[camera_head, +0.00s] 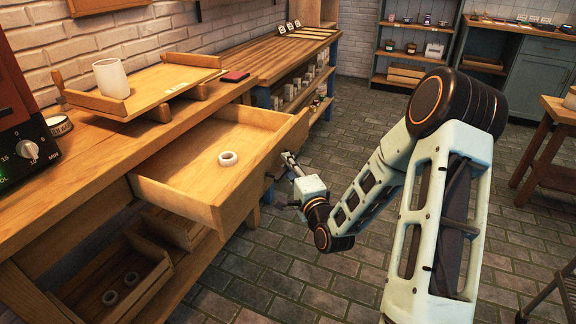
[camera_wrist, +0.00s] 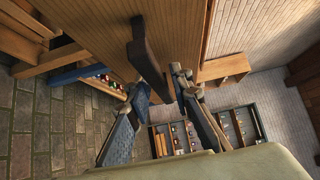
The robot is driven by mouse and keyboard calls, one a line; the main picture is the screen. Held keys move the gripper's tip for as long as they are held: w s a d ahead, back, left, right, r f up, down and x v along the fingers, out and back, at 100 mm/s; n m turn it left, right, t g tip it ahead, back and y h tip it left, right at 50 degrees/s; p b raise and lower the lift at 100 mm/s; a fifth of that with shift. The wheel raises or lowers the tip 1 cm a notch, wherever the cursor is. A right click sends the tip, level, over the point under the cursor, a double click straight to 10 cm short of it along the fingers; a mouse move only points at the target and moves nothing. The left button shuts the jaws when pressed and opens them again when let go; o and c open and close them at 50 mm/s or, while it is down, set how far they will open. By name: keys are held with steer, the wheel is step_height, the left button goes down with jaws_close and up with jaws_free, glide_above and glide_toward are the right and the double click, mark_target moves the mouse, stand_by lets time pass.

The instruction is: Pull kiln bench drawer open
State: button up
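The kiln bench drawer (camera_head: 190,180) is wooden and stands pulled well out from under the bench top (camera_head: 95,140). A white ring (camera_head: 228,158) lies inside it. My gripper (camera_head: 289,160) is just outside the drawer front (camera_head: 262,172), on its right. In the wrist view the dark bar handle (camera_wrist: 146,50) stands out from the wooden front (camera_wrist: 100,22). The two fingers of my gripper (camera_wrist: 160,88) are spread apart, one on each side of the handle's lower end, with gaps visible. Whether either finger touches the handle is hard to tell.
A wooden tray (camera_head: 150,92) with a white cup (camera_head: 111,78) stands on the bench. A kiln controller with a knob (camera_head: 27,149) is at the left. Lower bins (camera_head: 120,285) are under the drawer. Stone floor (camera_head: 290,270) is clear beside the bench. A wooden stool (camera_head: 545,150) stands right.

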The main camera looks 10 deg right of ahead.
steer(key=shift+o, duration=0.5)
steer(key=s+d, duration=0.1)
steer(key=s, duration=0.6)
steer(key=shift+s, duration=0.2)
